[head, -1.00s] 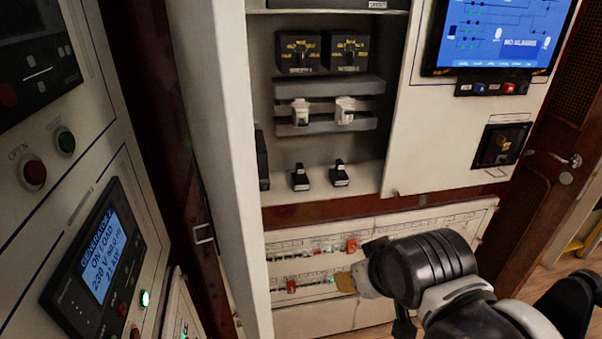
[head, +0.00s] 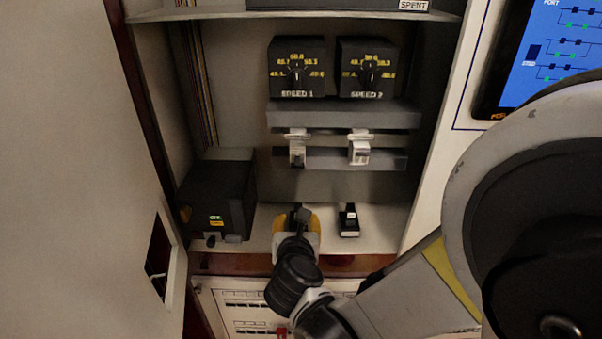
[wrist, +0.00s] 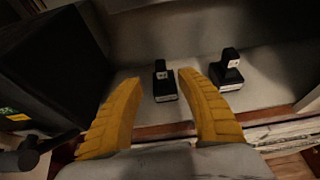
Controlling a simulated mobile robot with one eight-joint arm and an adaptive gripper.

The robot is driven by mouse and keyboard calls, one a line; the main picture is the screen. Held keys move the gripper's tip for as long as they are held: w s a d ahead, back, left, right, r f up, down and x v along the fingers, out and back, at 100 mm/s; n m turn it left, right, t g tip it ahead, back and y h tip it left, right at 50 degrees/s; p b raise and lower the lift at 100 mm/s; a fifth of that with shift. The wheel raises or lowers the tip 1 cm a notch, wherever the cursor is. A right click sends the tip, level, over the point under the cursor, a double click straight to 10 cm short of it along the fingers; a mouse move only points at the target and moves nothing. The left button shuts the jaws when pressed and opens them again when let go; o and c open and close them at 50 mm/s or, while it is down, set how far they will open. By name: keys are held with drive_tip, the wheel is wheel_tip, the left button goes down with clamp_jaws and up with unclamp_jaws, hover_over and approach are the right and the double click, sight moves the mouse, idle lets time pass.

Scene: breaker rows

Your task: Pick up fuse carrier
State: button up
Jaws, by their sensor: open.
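Two small black blocks with upright grips and pale labels, which look like fuse carriers, stand on the cabinet floor. The left carrier (wrist: 164,88) shows between my fingers in the wrist view; in the head view my gripper mostly hides it. The right carrier (head: 349,221) stands clear to the right, and it also shows in the wrist view (wrist: 227,74). My gripper (head: 297,222) has yellow fingers and is at the left carrier in the head view. In the wrist view my gripper (wrist: 160,82) is open, with nothing clamped. Whether a finger touches the carrier cannot be told.
A black box (head: 218,195) stands close on the left of the cabinet floor. Above are two white-fronted units on a grey rail (head: 345,114) and two speed dials, SPEED 1 (head: 297,68) and SPEED 2 (head: 368,68). A pale door panel (head: 80,170) stands at left.

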drive_tip(key=b+x, duration=0.1)
drive_tip(key=x, duration=0.2)
drive_tip(key=b+x, duration=0.1)
drive_tip(key=x, duration=0.2)
drive_tip(key=b+x, duration=0.1)
drive_tip(key=x, duration=0.3)
drive_tip(key=shift+s+f, duration=0.2)
drive_tip(key=shift+f, duration=0.1)
drive_tip(key=shift+s+r, duration=0.1)
clamp_jaws()
